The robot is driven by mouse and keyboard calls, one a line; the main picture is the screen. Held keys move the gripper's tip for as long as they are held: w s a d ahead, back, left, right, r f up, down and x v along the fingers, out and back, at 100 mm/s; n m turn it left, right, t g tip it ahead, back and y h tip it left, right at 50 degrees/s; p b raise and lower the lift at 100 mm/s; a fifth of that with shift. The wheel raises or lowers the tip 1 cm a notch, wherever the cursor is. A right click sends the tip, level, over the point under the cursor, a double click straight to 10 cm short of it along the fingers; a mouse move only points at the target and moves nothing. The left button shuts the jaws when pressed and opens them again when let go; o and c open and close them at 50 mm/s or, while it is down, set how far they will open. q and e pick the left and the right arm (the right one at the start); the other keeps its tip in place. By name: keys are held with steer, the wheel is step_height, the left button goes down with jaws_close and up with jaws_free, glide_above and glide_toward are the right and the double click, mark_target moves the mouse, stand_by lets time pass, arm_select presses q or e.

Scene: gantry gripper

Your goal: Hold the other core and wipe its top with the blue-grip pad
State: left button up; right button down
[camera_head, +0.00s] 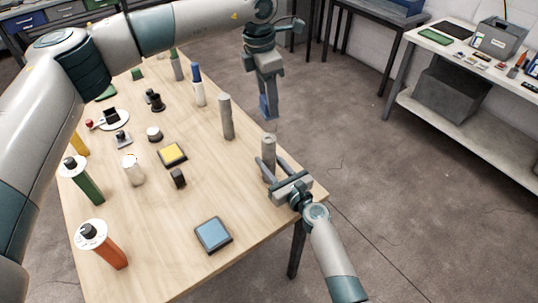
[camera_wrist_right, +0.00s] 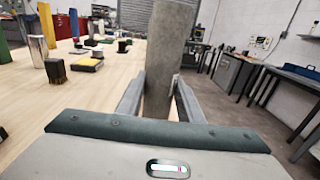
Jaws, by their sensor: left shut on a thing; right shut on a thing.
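A grey cylindrical core (camera_head: 268,148) stands upright near the table's right edge. My right gripper (camera_head: 269,170) is shut around its lower part, and the right wrist view shows the core (camera_wrist_right: 166,55) between both fingers. My left gripper (camera_head: 267,95) is above this core, shut on the blue-grip pad (camera_head: 265,107). The pad's lower end (camera_head: 271,125) hangs just over the core's top; whether they touch is hard to tell. A second, similar grey core (camera_head: 226,117) stands upright to the left, apart from both grippers.
The wooden table (camera_head: 195,195) also holds a blue-topped square pad (camera_head: 213,235), a yellow-topped pad (camera_head: 172,154), a dark block (camera_head: 178,178), a white cylinder (camera_head: 133,170) and several bottles. My left arm spans the upper left.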

arm_select(q)
steer(key=shift+s, duration=0.1)
steer(key=shift+s+d+f, duration=0.25)
steer(key=shift+s+d, duration=0.25)
steer(key=shift+s+d+f, duration=0.2)
steer(key=shift+s+d, duration=0.25)
steer(key=shift+s, duration=0.05)
steer(key=shift+f, duration=0.15)
